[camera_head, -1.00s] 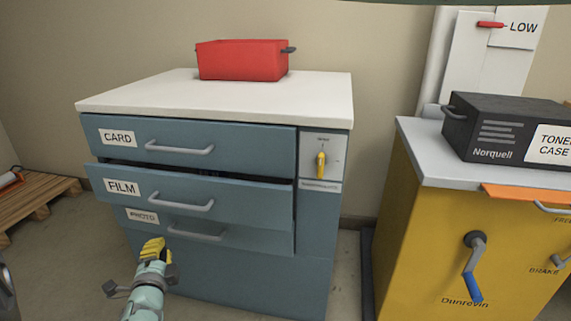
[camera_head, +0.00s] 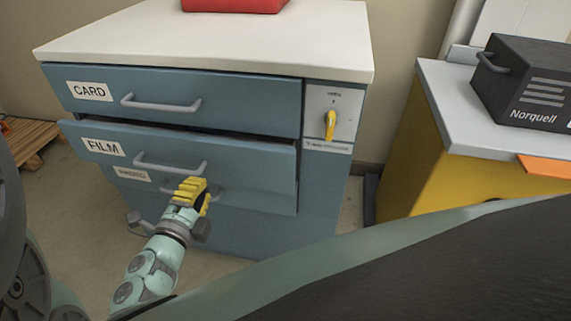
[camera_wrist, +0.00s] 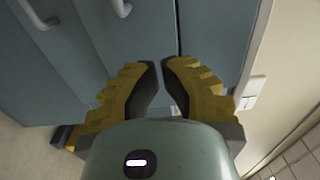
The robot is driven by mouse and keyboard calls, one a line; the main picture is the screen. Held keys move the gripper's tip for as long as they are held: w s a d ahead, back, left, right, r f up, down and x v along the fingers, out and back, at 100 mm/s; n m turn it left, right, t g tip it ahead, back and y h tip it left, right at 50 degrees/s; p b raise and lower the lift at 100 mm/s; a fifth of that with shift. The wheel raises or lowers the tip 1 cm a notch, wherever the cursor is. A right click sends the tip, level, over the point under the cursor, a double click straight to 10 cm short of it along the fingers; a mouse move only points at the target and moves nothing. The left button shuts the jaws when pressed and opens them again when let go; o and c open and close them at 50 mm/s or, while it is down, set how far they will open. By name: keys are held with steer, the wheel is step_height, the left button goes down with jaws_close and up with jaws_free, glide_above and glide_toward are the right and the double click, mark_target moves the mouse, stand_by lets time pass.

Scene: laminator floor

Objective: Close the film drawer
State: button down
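The film drawer (camera_head: 240,163) is the middle of three blue-grey drawers, with a FILM label and a grey bar handle (camera_head: 170,168). It stands partly out, its front forward of the card drawer (camera_head: 235,105) above. My gripper (camera_head: 194,186) has yellow ribbed fingers and appears just in front of the cabinet, overlapping the film drawer's lower edge and the photo drawer's handle. In the wrist view, my gripper's fingertips (camera_wrist: 160,64) nearly meet, with a narrow empty gap between them. Blue drawer fronts lie beyond them. I cannot tell whether they touch the drawer.
The photo drawer (camera_head: 255,198) is below, its label partly covered by the film drawer. A yellow rotary switch (camera_head: 330,125) is right of the card drawer. A red bin (camera_head: 235,4) stands on the white top. A yellow cabinet (camera_head: 425,165) with a black case (camera_head: 525,85) is at right.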

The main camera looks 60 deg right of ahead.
mark_target(219, 152)
steer(key=b+x, duration=0.1)
steer(key=x, duration=0.9)
steer(key=shift+s+d, duration=0.1)
steer(key=shift+d, duration=0.05)
steer(key=shift+d, duration=0.1)
steer(key=x, duration=0.4)
steer(key=shift+d+b, duration=0.3)
steer(key=shift+b, duration=0.05)
steer(key=shift+a+f, duration=0.1)
steer(key=shift+a, duration=0.05)
steer(key=shift+a, duration=0.15)
steer(key=shift+a, duration=0.25)
steer(key=p+v, duration=0.2)
steer(key=v, duration=1.1)
